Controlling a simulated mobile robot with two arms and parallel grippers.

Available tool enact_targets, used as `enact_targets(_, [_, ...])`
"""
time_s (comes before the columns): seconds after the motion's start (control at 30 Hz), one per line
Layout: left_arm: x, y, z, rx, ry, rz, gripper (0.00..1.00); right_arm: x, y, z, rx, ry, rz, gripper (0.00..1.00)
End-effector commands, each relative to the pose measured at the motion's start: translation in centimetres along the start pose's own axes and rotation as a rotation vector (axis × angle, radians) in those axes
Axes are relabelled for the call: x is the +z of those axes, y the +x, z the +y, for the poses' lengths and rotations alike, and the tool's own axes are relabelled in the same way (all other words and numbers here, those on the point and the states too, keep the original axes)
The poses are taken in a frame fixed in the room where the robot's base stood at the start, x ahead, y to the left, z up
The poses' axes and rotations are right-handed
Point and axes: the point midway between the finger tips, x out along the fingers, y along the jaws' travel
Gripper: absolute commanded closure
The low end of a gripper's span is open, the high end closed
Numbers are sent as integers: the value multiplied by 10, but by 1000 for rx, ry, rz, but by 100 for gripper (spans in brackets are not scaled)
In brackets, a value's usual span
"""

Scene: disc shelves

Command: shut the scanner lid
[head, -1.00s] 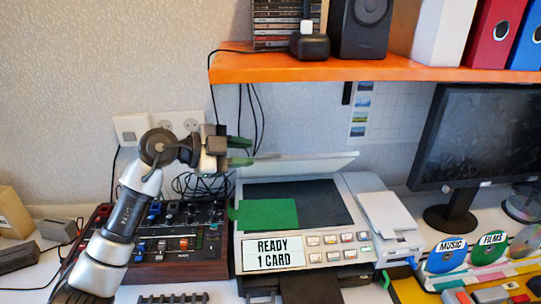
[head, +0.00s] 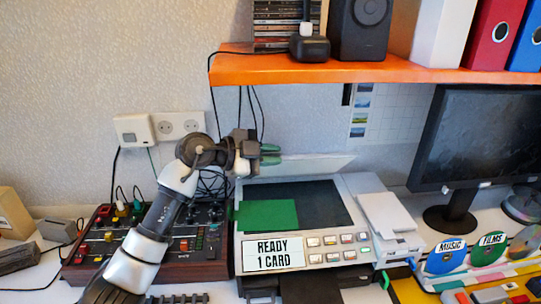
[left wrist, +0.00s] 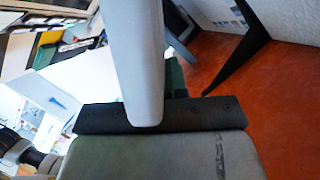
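The scanner (head: 358,190) stands on the desk. Its pale lid (head: 315,164) is raised at the back, so the dark glass (head: 325,200) is uncovered. A green card (head: 267,215) lies on the left of the glass. A label on the front reads "READY 1 CARD". My left gripper (head: 270,153), with green fingertips, is at the upper left edge of the lid; I cannot tell whether it touches. Its fingers look close together, but their gap is unclear. In the left wrist view, a pale upright bar hides most of the fingers. My right gripper is not in view.
A mixing desk (head: 150,245) stands left of the scanner under my left arm. An orange shelf (head: 400,72) hangs above, with cables below it. A monitor (head: 480,130) and disc holders stand to the right.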

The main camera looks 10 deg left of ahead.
Motion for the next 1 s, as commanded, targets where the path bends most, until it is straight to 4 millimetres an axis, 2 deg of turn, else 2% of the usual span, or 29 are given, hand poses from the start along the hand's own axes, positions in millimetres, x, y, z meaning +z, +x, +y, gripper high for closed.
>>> enact_targets(0.7, [0, -1, 2, -11, 23, -1, 100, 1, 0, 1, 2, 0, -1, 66])
enact_targets(1.0, [0, -1, 18, -35, 81, -2, 100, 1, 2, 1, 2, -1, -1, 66])
